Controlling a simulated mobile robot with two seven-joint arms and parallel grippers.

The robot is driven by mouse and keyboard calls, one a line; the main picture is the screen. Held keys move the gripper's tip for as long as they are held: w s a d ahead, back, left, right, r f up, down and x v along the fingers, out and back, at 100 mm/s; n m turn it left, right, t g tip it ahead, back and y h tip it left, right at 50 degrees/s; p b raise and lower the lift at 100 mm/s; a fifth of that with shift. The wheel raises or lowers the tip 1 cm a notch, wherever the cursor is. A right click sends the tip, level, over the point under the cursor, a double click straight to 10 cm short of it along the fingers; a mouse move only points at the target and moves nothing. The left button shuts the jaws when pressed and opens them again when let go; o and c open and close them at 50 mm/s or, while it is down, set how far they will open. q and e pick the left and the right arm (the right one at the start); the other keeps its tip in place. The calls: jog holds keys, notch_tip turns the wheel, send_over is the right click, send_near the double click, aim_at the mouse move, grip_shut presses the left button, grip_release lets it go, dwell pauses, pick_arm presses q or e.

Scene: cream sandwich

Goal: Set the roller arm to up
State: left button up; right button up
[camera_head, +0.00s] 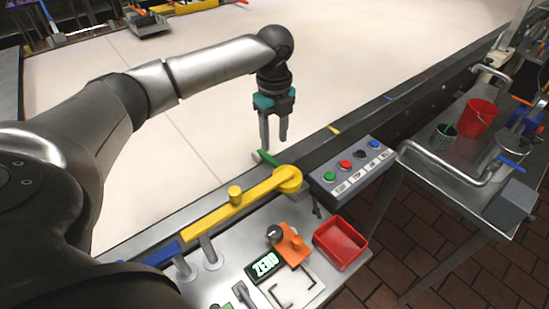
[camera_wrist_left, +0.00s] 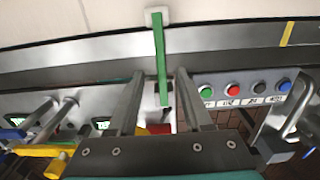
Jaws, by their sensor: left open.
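My left gripper (camera_head: 274,146) points down over the conveyor's near edge, open and with nothing between its fingers that I can be sure of. A green bar (camera_head: 268,158) on a pale block lies just below its fingertips. In the left wrist view the green bar (camera_wrist_left: 160,62) runs between the two fingertips (camera_wrist_left: 159,75); whether they touch it I cannot tell. A yellow arm (camera_head: 222,212) with a round pivot and knob lies along the near side; it also shows in the left wrist view (camera_wrist_left: 40,150). No part is labelled as the roller arm. My right gripper is not in view.
A button box (camera_head: 350,167) sits close to the right of the green bar. A red tray (camera_head: 340,243), an orange part (camera_head: 291,245) and a display reading ZERO (camera_head: 265,266) lie on the near table. The pale conveyor belt (camera_head: 370,50) is mostly clear.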

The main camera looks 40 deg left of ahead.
aim_at(274, 161)
pick_arm(q)
notch_tip(274, 161, down, 7)
jog(key=shift+b, duration=0.45)
grip_shut()
dwell(1.2)
